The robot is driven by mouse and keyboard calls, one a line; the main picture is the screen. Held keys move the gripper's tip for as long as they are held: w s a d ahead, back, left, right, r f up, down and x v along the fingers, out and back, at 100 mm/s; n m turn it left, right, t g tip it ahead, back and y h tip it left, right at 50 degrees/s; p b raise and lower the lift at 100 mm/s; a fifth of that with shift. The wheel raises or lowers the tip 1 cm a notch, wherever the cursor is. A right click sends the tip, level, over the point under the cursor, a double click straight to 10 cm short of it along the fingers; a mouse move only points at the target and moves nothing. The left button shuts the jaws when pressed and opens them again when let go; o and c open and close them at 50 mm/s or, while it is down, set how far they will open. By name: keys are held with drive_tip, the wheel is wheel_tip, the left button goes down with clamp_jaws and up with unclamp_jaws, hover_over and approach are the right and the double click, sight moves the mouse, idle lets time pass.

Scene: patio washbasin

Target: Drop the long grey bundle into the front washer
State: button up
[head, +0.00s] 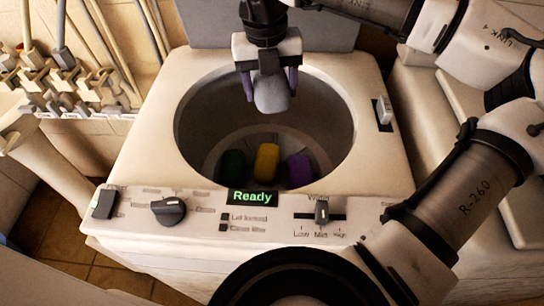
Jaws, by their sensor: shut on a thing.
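The front washer (130,176) is a white top-loader with its round drum opening uncovered. My gripper (269,88) is over the far part of the opening, pointing down. It is shut on a grey bundle (271,96), which hangs between the purple-tipped fingers. The upper part of the bundle is hidden by the gripper, so its full length cannot be told. Inside the drum lie a dark green bundle (233,164), a yellow bundle (266,160) and a purple bundle (300,169). The grey bundle appears apart from them.
The raised lid (205,30) stands behind the opening. The front panel has a "Ready" display (252,197), a dark knob (168,210) and a slider (322,211). Taps and hoses (50,80) line the wall at left. Another white machine (425,110) stands at right, partly behind my arm.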

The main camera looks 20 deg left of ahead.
drive_tip(key=shift+w+d+f+b, duration=0.1)
drive_tip(key=shift+f+b, duration=1.25)
drive_tip(key=shift+f, duration=1.3)
drive_tip(key=o, duration=1.2)
drive_tip(key=shift+c, duration=0.2)
drive_tip(key=r, duration=0.4)
drive_tip(key=r+b, duration=0.1)
drive_tip(key=r, duration=0.4)
drive_tip(key=r+b, duration=0.1)
drive_tip(key=r, duration=0.4)
drive_tip(key=shift+a, duration=0.4)
drive_tip(key=shift+f, duration=0.1)
